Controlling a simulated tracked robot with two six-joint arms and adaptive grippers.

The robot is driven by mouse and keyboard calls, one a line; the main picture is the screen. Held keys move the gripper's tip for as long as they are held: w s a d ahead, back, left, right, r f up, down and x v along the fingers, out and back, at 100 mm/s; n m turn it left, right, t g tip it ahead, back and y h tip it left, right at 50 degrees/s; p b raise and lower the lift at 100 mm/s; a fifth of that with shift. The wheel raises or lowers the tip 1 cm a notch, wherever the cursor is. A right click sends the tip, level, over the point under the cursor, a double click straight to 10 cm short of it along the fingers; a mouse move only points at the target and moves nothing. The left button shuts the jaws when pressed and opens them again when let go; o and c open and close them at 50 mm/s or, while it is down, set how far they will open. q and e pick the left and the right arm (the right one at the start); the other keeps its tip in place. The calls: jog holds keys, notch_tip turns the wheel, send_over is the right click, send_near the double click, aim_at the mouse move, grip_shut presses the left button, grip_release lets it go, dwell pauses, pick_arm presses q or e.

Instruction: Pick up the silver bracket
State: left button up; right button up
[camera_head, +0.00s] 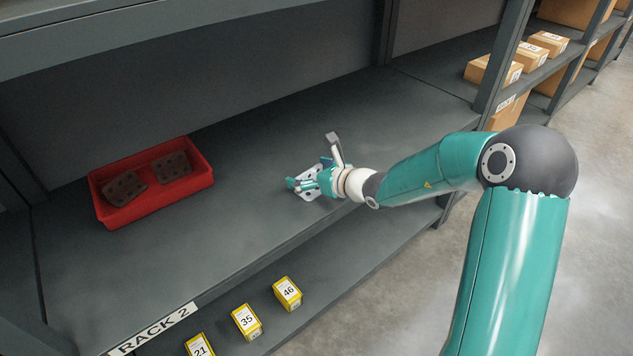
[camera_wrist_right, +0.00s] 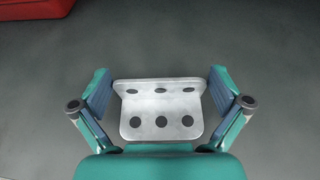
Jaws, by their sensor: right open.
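The silver bracket (camera_head: 309,186) is an L-shaped plate with several dark holes, lying on the grey shelf. In the right wrist view the bracket (camera_wrist_right: 160,112) sits between the two fingers of my right gripper (camera_wrist_right: 160,95). The fingers are spread, with a gap to the bracket on both sides. In the head view my right gripper (camera_head: 304,184) is low over the shelf at the bracket and hides part of it. My left gripper is not in view.
A red bin (camera_head: 150,205) with two brown parts stands on the shelf to the left, and its corner (camera_wrist_right: 35,8) shows in the right wrist view. Yellow boxes (camera_head: 247,321) stand on the lower shelf. A shelf post (camera_head: 503,60) rises at right. The shelf between bin and bracket is clear.

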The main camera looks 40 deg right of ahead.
jog(key=c, duration=1)
jog(key=shift+r, duration=0.1)
jog(key=shift+c, duration=0.3)
jog(key=shift+r, duration=0.1)
